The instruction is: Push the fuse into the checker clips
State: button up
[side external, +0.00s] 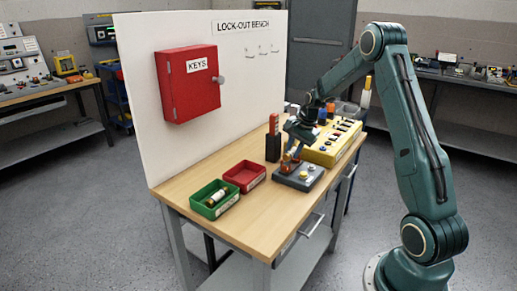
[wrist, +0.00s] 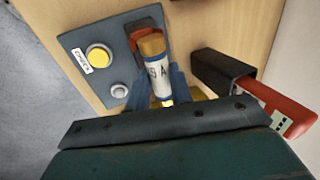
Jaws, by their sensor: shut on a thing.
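The fuse (wrist: 157,75) is a white-banded cylinder with brass end caps and dark lettering that ends in "5 A". My gripper (wrist: 162,90) is shut on it, with a blue finger on each side. The fuse lies over the reddish clip area of the grey checker (wrist: 85,65); I cannot tell whether it is seated in the clips, as the fuse covers them. The checker (side external: 299,177) has a yellow button (wrist: 98,56) and a round grey-white part (wrist: 119,90). In the side view my gripper (side external: 291,157) is low over the checker's back left part, and the fuse is hard to make out.
A green tray (side external: 228,206) holds another fuse (side external: 216,197). An empty red tray (side external: 233,186) is behind it. A black holder (side external: 272,149) with a red-handled tool stands close to my gripper. A yellow panel (side external: 323,155) is to the right. Bench front is clear.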

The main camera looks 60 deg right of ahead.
jog(key=shift+f, duration=1.6)
dwell(0.4)
jog(key=o, duration=1)
jog(key=shift+r, duration=0.15)
jog(key=shift+r, duration=2.4)
jog(key=v, duration=1.4)
